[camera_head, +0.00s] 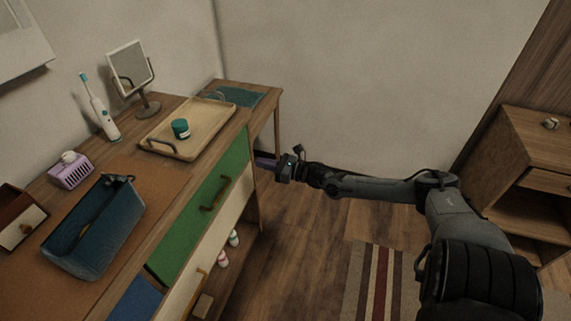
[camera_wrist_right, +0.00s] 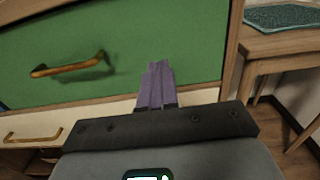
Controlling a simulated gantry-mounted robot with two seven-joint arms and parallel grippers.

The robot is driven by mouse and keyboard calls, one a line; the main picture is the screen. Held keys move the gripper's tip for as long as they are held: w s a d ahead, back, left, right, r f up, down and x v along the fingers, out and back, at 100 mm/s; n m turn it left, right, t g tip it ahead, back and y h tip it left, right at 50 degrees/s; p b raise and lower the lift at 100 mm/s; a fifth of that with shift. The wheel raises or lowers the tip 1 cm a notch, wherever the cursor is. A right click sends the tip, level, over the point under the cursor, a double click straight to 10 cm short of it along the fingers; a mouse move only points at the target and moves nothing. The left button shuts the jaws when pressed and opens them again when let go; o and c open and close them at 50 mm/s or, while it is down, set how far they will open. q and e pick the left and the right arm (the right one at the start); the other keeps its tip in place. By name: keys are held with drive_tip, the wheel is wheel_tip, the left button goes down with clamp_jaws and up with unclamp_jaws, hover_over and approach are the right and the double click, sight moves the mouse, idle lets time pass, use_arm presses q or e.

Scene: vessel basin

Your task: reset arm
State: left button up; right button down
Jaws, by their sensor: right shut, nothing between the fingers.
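My right gripper (camera_head: 264,161) is beside the right end of the wooden dresser, at the end of my right arm, which reaches in from the right. In the right wrist view its purple fingers (camera_wrist_right: 156,86) are together, with nothing between them. They point toward the green drawer front (camera_wrist_right: 130,45); I cannot tell whether they touch it. The green drawer has a brass handle (camera_wrist_right: 68,66) to the left of the fingers and looks shut. My left gripper is not in view.
On the dresser stand a wooden tray (camera_head: 216,118) with a teal jar (camera_head: 181,129), a mirror (camera_head: 131,69), a toothbrush (camera_head: 100,110), a purple basket (camera_head: 70,172) and a blue bin (camera_head: 118,219). Open floor (camera_head: 300,235) lies right of the dresser. A wooden cabinet (camera_head: 535,155) stands far right.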

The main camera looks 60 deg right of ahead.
drive_tip(key=s+a+f+m+p, duration=0.2)
drive_tip(key=s+f+p, duration=0.15)
drive_tip(key=s, duration=0.55)
drive_tip(key=s+a+r+m+g+h+p, duration=0.1)
drive_tip(key=s+a+m+g+h+p, duration=0.15)
drive_tip(key=a+m, duration=1.05)
drive_tip(key=s+a+m+g+h+p, duration=0.15)
drive_tip(key=a+m+g, duration=0.25)
drive_tip(key=a+m, duration=0.95)
drive_tip(key=s+a+r+m+g+y, duration=0.25)
drive_tip(key=s+a+m+g, duration=0.35)
drive_tip(key=s+a+g, duration=0.4)
wheel_tip(320, 180, up, 38)
drive_tip(key=s+d+m+t+p, duration=0.1)
drive_tip(key=t+p, duration=0.1)
drive_tip(key=p, duration=3.5)
drive_tip(key=shift+s+d+h, duration=0.2)
drive_tip(key=shift+s+h, duration=0.05)
drive_tip(key=shift+h, duration=0.2)
drive_tip(key=shift+r, duration=0.1)
